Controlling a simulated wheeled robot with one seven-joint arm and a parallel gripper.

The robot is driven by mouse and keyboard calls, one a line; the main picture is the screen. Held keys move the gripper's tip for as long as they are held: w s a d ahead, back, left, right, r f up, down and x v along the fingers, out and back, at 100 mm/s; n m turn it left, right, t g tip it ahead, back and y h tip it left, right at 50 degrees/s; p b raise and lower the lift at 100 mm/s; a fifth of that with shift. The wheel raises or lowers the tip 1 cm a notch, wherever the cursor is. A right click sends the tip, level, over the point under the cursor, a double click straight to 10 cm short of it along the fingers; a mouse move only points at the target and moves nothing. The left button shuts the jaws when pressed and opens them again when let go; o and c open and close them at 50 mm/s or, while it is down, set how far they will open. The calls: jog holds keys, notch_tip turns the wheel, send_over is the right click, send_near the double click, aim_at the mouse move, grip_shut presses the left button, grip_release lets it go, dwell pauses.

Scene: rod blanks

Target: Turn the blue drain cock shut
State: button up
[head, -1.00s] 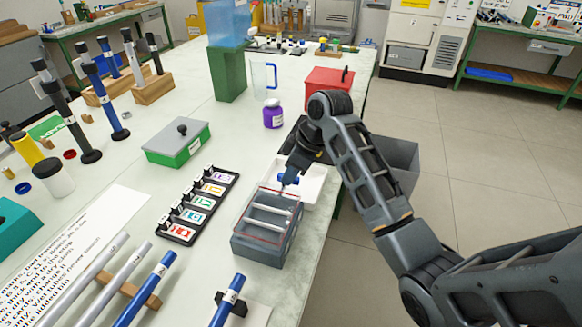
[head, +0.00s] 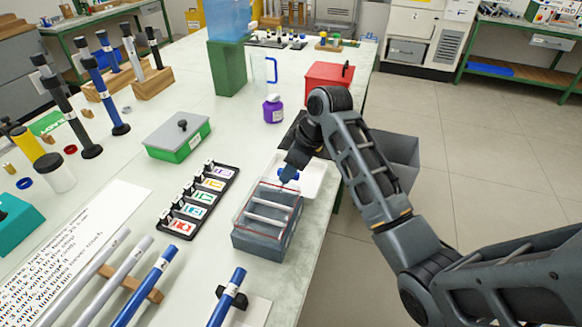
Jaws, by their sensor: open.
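The blue drain cock (head: 288,175) shows as a small blue shape at the far end of the grey box (head: 262,243), above a white tray (head: 316,178). Light rods lie across the inside of the box, which has a red line near its rim. My gripper (head: 289,181) points down at the cock from above and behind, and is open. Its fingertips are small and dark here and partly hide the cock. I cannot tell whether they touch it or which way its handle points.
A black rack of coloured cards (head: 200,198) and a green box with a grey lid (head: 178,137) stand to the left. A purple jar (head: 273,109) and a red box (head: 328,84) stand farther back. Blue and grey rods lie at the front. The table's right edge is close.

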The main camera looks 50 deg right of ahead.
jog(key=shift+r, duration=0.1)
jog(key=v, duration=0.7)
jog(key=shift+r+b, duration=0.3)
jog(key=shift+b, duration=0.05)
jog(key=shift+s+d+f, duration=0.1)
jog(key=shift+s, duration=0.15)
